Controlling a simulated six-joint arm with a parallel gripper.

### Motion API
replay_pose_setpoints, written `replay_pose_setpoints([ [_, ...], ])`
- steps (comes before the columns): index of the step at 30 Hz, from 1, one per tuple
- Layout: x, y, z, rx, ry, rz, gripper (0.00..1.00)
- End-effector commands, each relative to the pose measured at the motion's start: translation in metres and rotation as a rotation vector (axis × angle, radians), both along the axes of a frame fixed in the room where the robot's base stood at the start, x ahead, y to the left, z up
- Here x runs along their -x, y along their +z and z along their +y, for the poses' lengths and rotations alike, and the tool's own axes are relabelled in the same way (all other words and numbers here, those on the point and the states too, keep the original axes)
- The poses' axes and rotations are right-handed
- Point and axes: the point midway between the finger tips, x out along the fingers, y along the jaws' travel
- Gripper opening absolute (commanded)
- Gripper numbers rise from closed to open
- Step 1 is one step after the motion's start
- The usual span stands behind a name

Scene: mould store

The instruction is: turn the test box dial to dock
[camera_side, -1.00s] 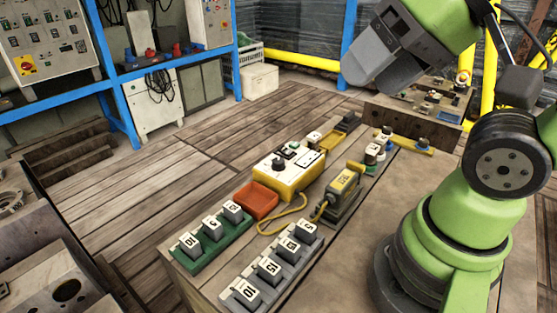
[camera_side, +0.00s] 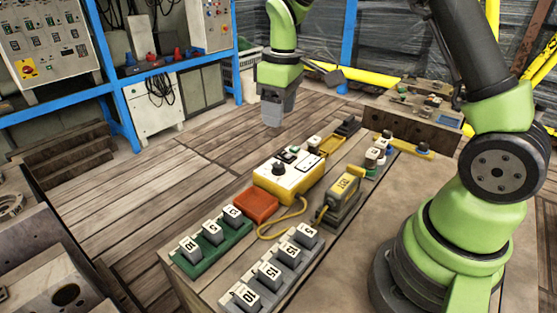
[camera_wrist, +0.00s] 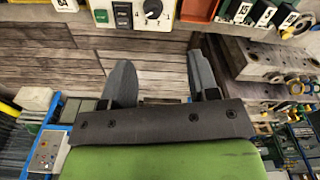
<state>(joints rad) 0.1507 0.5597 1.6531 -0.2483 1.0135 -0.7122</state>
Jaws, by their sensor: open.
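The test box (camera_side: 289,174) is a yellow box with a white top on the wooden bench. Its black dial (camera_side: 278,169) stands at the left part of the top; the dial's marks are too small to read here. In the wrist view the box (camera_wrist: 130,25) shows at the top edge, with the dial (camera_wrist: 153,8) partly cut off by the frame. My gripper (camera_side: 272,122) points down above and behind the box, clear of it. In the wrist view its two fingers (camera_wrist: 160,85) are apart with nothing between them.
An orange tray (camera_side: 256,205) lies left of the box, with a green rack (camera_side: 208,246) of numbered blocks beyond it. A grey rack (camera_side: 262,290) and a yellow handheld tester (camera_side: 345,190) with a cable stand nearer my base.

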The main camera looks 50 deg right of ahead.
Motion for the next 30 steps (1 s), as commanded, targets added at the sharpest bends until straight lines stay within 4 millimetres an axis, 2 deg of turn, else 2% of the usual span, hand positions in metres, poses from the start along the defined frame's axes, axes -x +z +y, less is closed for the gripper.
replay_pose_setpoints([
  [1,-0.004,-0.013,-0.004,0.003,0.021,0.025,0.55],
  [3,-0.008,-0.024,-0.008,0.007,0.046,0.046,0.55],
  [11,-0.010,-0.050,-0.011,0.009,0.072,0.068,0.55],
  [21,-0.009,-0.111,-0.010,0.009,0.071,0.068,0.55],
  [25,-0.010,-0.126,-0.010,0.010,0.070,0.066,0.55],
  [30,-0.010,-0.133,-0.010,0.010,0.069,0.063,0.55],
])
